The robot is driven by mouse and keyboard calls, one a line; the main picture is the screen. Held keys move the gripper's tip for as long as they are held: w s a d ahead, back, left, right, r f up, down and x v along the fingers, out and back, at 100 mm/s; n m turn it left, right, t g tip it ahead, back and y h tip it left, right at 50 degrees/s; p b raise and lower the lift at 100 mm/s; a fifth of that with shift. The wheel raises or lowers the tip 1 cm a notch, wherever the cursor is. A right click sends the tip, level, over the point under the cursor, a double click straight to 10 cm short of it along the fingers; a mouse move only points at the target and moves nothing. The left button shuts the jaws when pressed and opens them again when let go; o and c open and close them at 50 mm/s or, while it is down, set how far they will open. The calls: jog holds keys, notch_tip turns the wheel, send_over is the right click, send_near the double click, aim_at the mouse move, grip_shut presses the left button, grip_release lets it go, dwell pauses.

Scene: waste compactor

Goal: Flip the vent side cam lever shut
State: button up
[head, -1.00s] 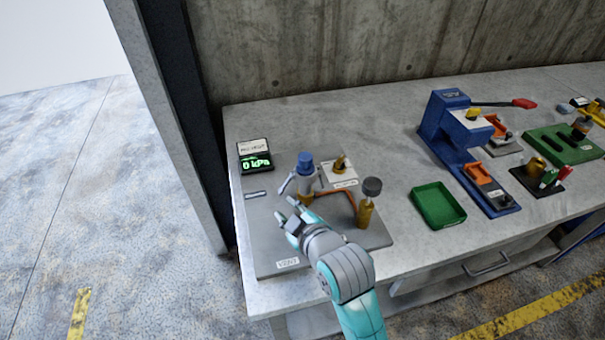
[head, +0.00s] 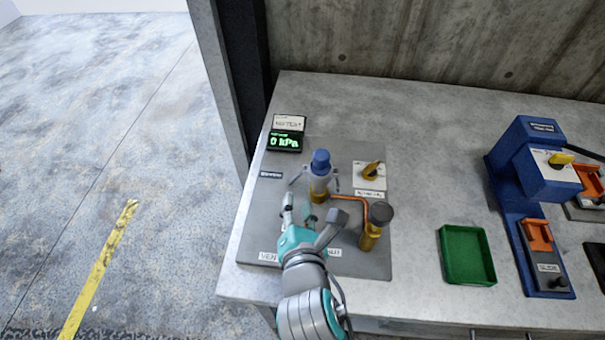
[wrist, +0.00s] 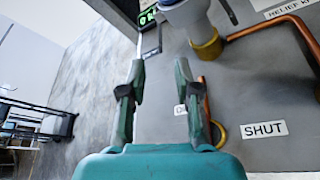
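The coupling (head: 320,168) with a blue cap stands upright on a grey plate at the left of the bench. A grey cam lever (head: 298,175) sticks out on its left side and another cam lever (head: 337,182) shows on its right. I cannot tell for sure which is the vent side one. My gripper (head: 308,214) is open and empty, in front of the coupling and apart from the levers. In the wrist view the fingers (wrist: 158,70) are spread over bare plate, with the coupling's brass base (wrist: 207,48) beyond to the right. The VENT label (head: 270,256) is partly hidden.
A copper pipe (head: 350,198) runs from the coupling to a brass post with a dark knob (head: 381,212), close right of my gripper. The display (head: 285,141) reads 0 kPa. A green tray (head: 466,255) and blue press (head: 530,180) stand right.

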aim_at(295, 180)
jog(key=x, duration=1)
jog(key=shift+d, duration=0.1)
jog(key=shift+w, duration=0.1)
grip_shut()
